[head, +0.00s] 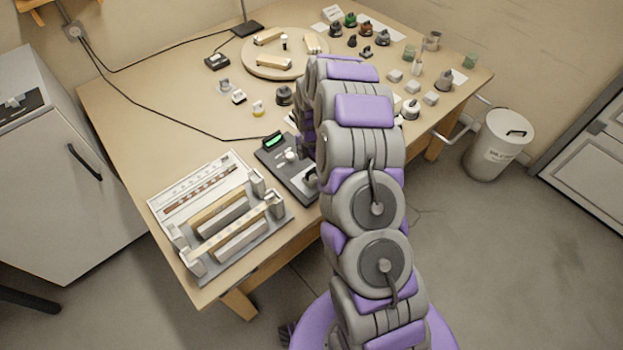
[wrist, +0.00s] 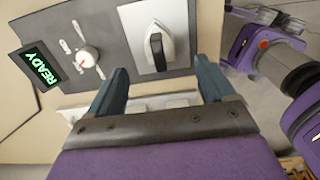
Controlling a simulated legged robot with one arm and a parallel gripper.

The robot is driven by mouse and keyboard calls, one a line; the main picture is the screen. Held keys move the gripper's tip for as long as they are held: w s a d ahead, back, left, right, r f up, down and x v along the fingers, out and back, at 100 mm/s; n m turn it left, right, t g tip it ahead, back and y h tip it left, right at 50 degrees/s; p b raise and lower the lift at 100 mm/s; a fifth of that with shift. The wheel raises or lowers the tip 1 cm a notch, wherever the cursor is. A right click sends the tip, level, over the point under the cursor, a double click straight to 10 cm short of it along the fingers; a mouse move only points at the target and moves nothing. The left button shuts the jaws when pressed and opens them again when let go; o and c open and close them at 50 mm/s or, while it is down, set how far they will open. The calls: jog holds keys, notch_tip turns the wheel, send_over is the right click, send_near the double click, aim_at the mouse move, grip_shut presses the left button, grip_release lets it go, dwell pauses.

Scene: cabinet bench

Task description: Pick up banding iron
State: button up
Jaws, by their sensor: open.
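The banding iron (wrist: 156,48) is a small pale iron with a dark handle. It rests on a light plate on the dark grey station (wrist: 110,62), which has a dial and a green READY display. In the head view the iron (head: 311,175) is partly hidden by my arm at the station's right end. My gripper (wrist: 160,67) is open and empty in the wrist view. Its two fingers point towards the iron, one to each side of its lower end in the picture. I cannot tell how far apart they are in depth. In the head view my arm hides most of the gripper.
A clamp fixture (head: 222,222) with wooden strips stands left of the station. A round board (head: 284,52) with wood blocks, several small jars and a cable lie farther back on the bench (head: 150,95). A white bin (head: 500,143) stands on the floor at right.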

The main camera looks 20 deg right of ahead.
aim_at(312, 171)
jog(key=f+b, duration=0.1)
jog(key=f, duration=0.3)
jog(key=f+b, duration=0.1)
jog(key=f, duration=0.3)
jog(key=shift+w+d, duration=0.15)
jog(key=shift+w, duration=0.05)
jog(key=shift+r, duration=0.1)
grip_shut()
dwell(0.4)
jog(key=shift+r, duration=0.5)
jog(key=r, duration=0.1)
jog(key=r+p, duration=0.1)
jog(key=shift+s+r, duration=0.2)
jog(key=shift+r, duration=0.2)
jog(key=s+a+r+p, duration=0.1)
jog(key=s+a+p, duration=0.1)
jog(key=s, duration=1.3)
jog(key=shift+s+p, duration=0.3)
jog(key=shift+p, duration=0.25)
